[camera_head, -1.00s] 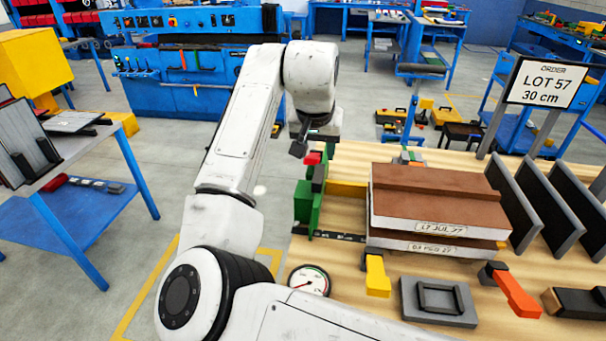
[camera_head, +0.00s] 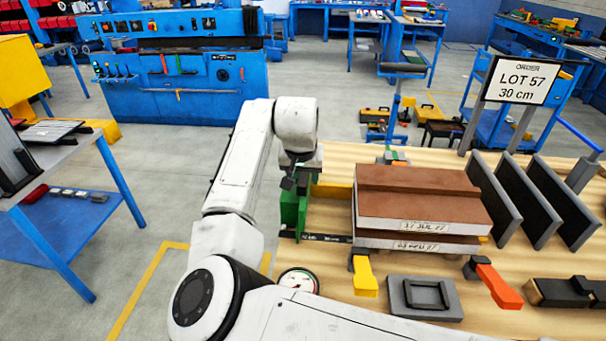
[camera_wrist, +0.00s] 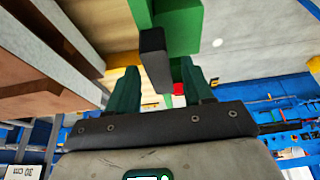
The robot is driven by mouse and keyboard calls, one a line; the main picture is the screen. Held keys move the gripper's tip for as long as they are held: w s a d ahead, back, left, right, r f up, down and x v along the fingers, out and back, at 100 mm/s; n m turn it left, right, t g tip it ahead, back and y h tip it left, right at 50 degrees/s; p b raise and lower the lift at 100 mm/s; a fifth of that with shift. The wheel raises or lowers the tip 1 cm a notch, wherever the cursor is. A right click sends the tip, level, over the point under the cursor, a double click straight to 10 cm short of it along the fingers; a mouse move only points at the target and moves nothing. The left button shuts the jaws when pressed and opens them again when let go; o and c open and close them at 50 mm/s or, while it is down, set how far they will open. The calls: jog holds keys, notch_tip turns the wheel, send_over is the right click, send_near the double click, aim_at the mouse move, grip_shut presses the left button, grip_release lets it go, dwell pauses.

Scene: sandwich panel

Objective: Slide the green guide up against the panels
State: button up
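The green guide (camera_head: 289,218) stands upright at the left of the wooden bench in the head view. It also fills the top of the wrist view (camera_wrist: 182,30). My gripper (camera_head: 289,184) is low at the guide's top. In the wrist view my gripper (camera_wrist: 160,68) has its dark green fingers apart, either side of a dark block (camera_wrist: 154,52) by the guide. Gaps show beside the block; contact is unclear.
A yellow bar (camera_head: 331,191) and a black marked strip (camera_head: 327,238) lie between guide and panels. A dial gauge (camera_head: 299,281), a yellow clamp (camera_head: 365,278), a grey plate (camera_head: 425,310) and an orange-handled clamp (camera_head: 500,287) sit in front. Dark upright plates (camera_head: 531,203) stand at right.

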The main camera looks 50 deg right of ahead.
grip_shut()
dwell(0.4)
jog(key=s+d+p, duration=0.1)
jog(key=s+d, duration=0.1)
jog(key=s, duration=0.1)
jog(key=shift+s+d+p, duration=0.2)
jog(key=shift+d+p, duration=0.1)
jog(key=shift+p, duration=0.05)
grip_release()
jog(key=b+v, duration=0.1)
jog(key=v, duration=0.9)
jog(key=shift+a+r, duration=0.2)
jog(key=shift+r, duration=0.15)
